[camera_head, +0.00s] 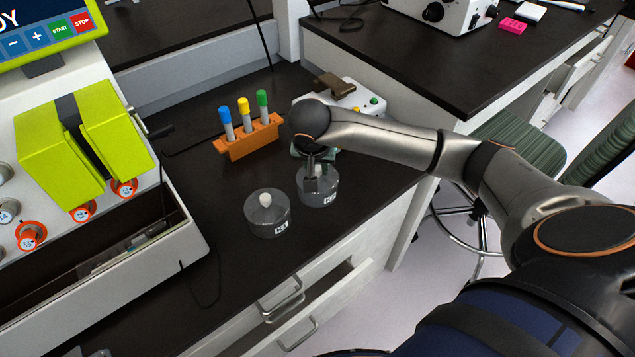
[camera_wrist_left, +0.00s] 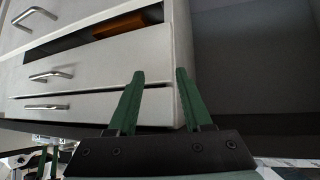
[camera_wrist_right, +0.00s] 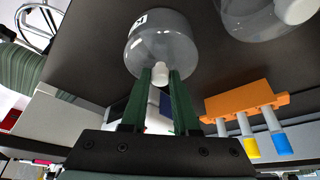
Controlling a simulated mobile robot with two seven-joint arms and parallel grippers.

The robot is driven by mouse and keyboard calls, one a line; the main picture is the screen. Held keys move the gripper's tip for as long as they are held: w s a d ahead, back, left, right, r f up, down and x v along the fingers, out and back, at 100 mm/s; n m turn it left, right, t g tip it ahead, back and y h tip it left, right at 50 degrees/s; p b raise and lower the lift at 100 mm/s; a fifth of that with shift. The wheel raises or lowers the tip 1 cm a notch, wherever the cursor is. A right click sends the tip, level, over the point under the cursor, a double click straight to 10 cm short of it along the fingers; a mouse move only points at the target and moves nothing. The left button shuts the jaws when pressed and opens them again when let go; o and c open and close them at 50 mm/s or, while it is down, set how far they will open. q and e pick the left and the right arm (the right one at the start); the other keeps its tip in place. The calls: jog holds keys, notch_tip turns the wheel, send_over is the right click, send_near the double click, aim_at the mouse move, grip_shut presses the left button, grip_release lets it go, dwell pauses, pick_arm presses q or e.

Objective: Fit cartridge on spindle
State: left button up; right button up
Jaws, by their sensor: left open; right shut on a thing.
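Two clear round cartridges with white knobs and small labels are at the bench's front. The near cartridge (camera_head: 268,218) stands upright and free on the dark bench; part of it also shows in the right wrist view (camera_wrist_right: 255,20). My right gripper (camera_head: 312,180) points down over the other cartridge (camera_head: 318,192). In the right wrist view my right gripper (camera_wrist_right: 161,74) is shut on the white knob of this held cartridge (camera_wrist_right: 163,42). I cannot tell whether it is lifted. My left gripper (camera_wrist_left: 155,75) is open and empty, facing drawer fronts. I cannot clearly make out the spindle.
The white processor (camera_head: 95,255) with lime-green blocks and red-orange knobs stands at the left. An orange rack (camera_head: 247,145) with capped tubes and a small white device (camera_head: 350,97) are behind the cartridges. A partly open drawer (camera_head: 330,297) is below. A green chair (camera_head: 520,140) stands at the right.

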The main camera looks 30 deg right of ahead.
grip_shut()
dwell(0.7)
jog(key=shift+r, duration=0.55)
notch_tip(320, 180, up, 2)
jog(key=shift+r, duration=0.15)
jog(key=s+a+r+p, duration=0.2)
jog(key=s+a+r, duration=0.7)
jog(key=s, duration=0.1)
jog(key=shift+s+r, duration=0.35)
